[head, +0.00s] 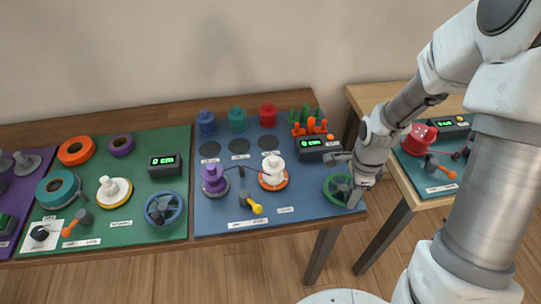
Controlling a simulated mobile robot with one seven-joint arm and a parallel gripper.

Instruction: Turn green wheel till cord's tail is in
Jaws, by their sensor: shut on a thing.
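The green wheel (336,184) sits at the right front of the blue board (220,216). My gripper (352,195) is at the wheel's right side, shut on its rim; my wrist and fingers hide part of the wheel. A dark cord (245,170) runs between the purple spool (214,178) and the white spool (272,170), which stands on an orange base. I cannot make out the cord's tail. A black counter (316,147) with green digits stands behind the wheel; its digits are too small to read surely.
A yellow-tipped crank (252,203) lies left of the wheel. Blue (206,121), teal (238,117) and red (268,112) spools stand at the back, near orange pegs (311,127). A green board (120,210) with a blue wheel (163,208) lies left. A second table stands right, beyond a gap.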

